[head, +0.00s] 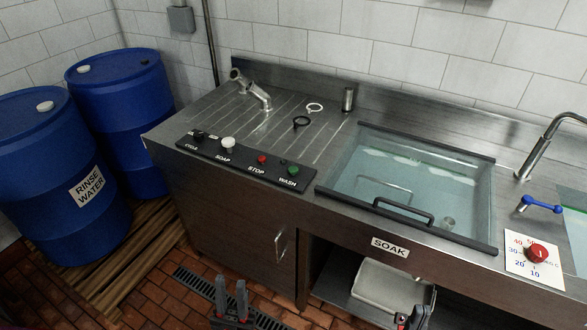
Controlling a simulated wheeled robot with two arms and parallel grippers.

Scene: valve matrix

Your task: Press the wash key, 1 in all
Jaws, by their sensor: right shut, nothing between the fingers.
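The wash key is a green button (293,170) above the label WASH, at the right end of a black control strip (240,166) on the steel counter's front edge. The same strip has a red button (262,159) over STOP, a white knob (228,144) over SOAP and a dark control (198,136) at its left end. My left gripper (231,284) is low at the bottom, in front of the counter and well apart from the strip, its two fingers apart and empty. My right gripper (411,317) is shut and empty at the bottom edge, partly cut off.
A water-filled basin (318,191) labelled SOAK lies right of the strip, with a black handle (403,212). A red dial (537,253) is at right. Blue barrels (60,180) stand at left.

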